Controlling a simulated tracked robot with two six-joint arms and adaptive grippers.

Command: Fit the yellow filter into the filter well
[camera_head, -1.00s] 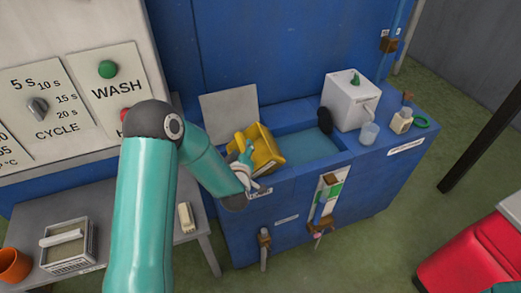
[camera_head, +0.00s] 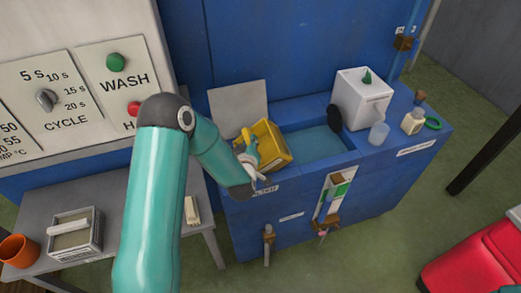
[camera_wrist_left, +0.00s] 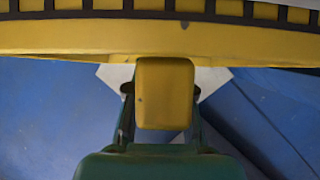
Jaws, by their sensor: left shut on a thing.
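The yellow filter (camera_head: 268,141) is at the left end of the blue unit's top, over the place beside the water basin; it looks tilted. Whether any of it is inside the well cannot be told, as the filter and my arm cover that spot. My left gripper (camera_head: 250,157) is shut on the filter's handle. In the left wrist view the yellow handle (camera_wrist_left: 165,92) sits between the fingers, with the filter's slotted rim (camera_wrist_left: 60,38) across the top. My right gripper is not in view.
A grey raised lid (camera_head: 238,104) stands behind the filter. The water basin (camera_head: 318,143) is to its right, with a white box (camera_head: 362,99), a clear cup (camera_head: 379,133) and a small bottle (camera_head: 413,122) beyond. A side table (camera_head: 150,212) is at left.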

